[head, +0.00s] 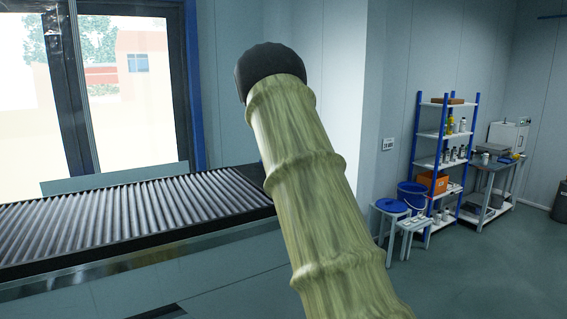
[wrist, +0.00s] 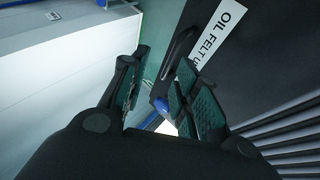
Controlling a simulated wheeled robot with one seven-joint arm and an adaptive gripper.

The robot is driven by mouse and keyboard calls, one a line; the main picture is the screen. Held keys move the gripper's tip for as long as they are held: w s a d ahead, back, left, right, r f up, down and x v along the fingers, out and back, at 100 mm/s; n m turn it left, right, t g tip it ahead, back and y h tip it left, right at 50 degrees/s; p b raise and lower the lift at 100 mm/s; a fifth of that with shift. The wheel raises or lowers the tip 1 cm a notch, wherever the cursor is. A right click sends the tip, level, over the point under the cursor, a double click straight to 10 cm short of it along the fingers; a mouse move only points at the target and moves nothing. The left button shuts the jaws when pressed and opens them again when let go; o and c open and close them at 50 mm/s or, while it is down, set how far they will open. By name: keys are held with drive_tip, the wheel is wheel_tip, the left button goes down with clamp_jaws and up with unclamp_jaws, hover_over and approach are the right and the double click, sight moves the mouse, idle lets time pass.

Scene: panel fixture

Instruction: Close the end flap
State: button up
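I cannot tell for sure which part is the end flap. A dark curved bar like a handle (wrist: 178,48) is close beside my right finger; contact is unclear. My gripper (wrist: 163,88) is open, its green-padded fingers apart, with nothing clearly held between them. In the head view my sleeved arm hides the gripper. A flat grey-green panel (head: 115,178) stands along the far edge of the roller conveyor (head: 130,217).
Conveyor rollers (wrist: 290,138) also show at lower right in the wrist view. A pale wall corner (head: 340,110) stands behind my arm. Shelves (head: 440,150), a blue bucket (head: 412,195), stools (head: 395,220) and a workbench (head: 495,170) are at right. The right foreground floor is clear.

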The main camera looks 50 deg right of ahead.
drive_tip(key=v, duration=0.5)
drive_tip(key=shift+a+r, duration=0.1)
drive_tip(key=shift+a, duration=0.05)
drive_tip(key=shift+a+r, duration=0.1)
drive_tip(key=shift+a, duration=0.1)
drive_tip(key=shift+d, duration=0.15)
